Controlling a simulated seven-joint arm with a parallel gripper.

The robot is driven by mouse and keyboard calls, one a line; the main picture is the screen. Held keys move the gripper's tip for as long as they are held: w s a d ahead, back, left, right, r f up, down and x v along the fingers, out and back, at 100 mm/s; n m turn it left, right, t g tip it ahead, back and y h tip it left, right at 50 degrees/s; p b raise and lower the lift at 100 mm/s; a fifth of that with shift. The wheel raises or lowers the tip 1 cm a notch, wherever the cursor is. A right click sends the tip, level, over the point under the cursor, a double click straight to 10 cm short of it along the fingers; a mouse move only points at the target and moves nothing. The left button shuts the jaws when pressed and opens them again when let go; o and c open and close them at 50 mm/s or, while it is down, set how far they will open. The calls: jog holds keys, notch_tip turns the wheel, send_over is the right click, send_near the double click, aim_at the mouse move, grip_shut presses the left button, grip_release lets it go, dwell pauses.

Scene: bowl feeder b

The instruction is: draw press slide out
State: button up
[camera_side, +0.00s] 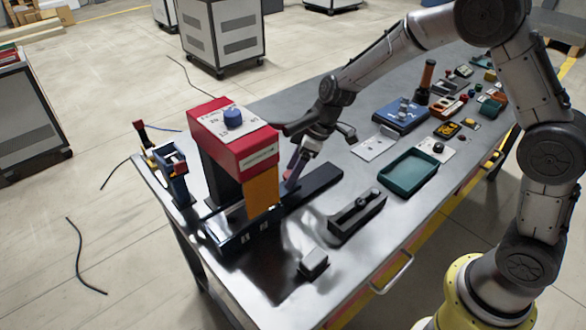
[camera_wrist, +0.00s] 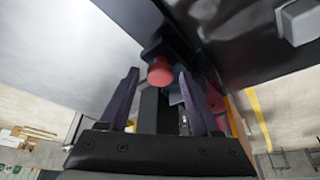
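The press (camera_side: 235,135) has a red top with a blue dial, an orange front panel and a dark base. Its long black slide rail (camera_side: 318,185) runs out to the right along the table. My gripper (camera_side: 293,170) is low beside the orange panel, above the rail. In the wrist view my gripper (camera_wrist: 160,95) has its two dark fingers spread apart. A red knob (camera_wrist: 160,72) shows between the fingertips, with a gap on each side. I cannot tell how deep it lies between them. In the side view the fingertips and knob are small and partly hidden.
A green tray (camera_side: 408,172) lies to the right. A blue device (camera_side: 172,175) stands left of the press. The front table corner is clear.

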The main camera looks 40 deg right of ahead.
grip_shut()
dwell(1.2)
